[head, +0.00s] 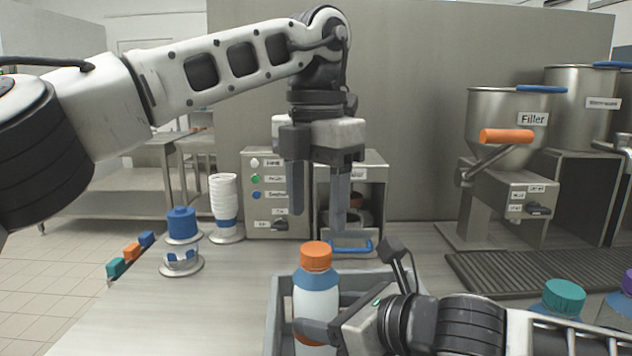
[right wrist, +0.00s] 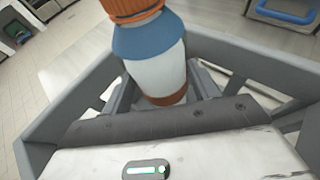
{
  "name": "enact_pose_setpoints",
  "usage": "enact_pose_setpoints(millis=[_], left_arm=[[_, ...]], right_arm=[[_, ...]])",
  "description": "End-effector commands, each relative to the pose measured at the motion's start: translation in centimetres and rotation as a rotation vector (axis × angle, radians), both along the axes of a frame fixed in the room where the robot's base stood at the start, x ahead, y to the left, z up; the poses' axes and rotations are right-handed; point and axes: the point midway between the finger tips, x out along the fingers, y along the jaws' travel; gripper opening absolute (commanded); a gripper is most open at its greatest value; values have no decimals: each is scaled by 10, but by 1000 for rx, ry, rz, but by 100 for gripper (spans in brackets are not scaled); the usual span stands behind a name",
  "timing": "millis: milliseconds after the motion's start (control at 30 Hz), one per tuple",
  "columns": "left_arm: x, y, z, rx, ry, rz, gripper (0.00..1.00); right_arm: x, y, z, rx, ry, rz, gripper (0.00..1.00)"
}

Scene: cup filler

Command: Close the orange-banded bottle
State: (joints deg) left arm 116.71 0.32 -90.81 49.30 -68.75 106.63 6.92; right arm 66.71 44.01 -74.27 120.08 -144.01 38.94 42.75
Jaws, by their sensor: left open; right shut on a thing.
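The orange-banded bottle (head: 316,292) stands upright in the grey crate (head: 277,325), with a white body, a blue shoulder and an orange band low down. An orange cap (head: 316,255) sits on its top; I cannot tell how tight it is. My right gripper (head: 316,331) is shut on the bottle's lower body. The right wrist view shows the bottle (right wrist: 155,65) between the fingers, with the cap (right wrist: 130,8) cut by the top edge. My left gripper (head: 318,213) is open and empty, pointing down above the cap and apart from it.
A control box (head: 270,190) with coloured buttons stands behind. At left are a stack of white cups (head: 223,195) and a blue part on a stand (head: 182,222). The filler (head: 508,125) is at back right. A teal-capped bottle (head: 563,298) is at lower right.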

Motion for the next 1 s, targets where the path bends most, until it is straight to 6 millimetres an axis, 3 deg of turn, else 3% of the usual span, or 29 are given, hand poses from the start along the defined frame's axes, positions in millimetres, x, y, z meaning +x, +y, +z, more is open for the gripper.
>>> enact_pose_setpoints(millis=[300,733,900,1000], left_arm=[[0,0,-46,1,1,0,56],[0,0,-54,0,0,1,56],[0,0,-54,0,0,0,11],[0,0,-54,0,0,0,10]], right_arm=[[0,0,0,0,1,0,0],[0,0,-1,0,1,0,0],[0,0,0,0,1,0,0],[0,0,0,0,1,0,0]])
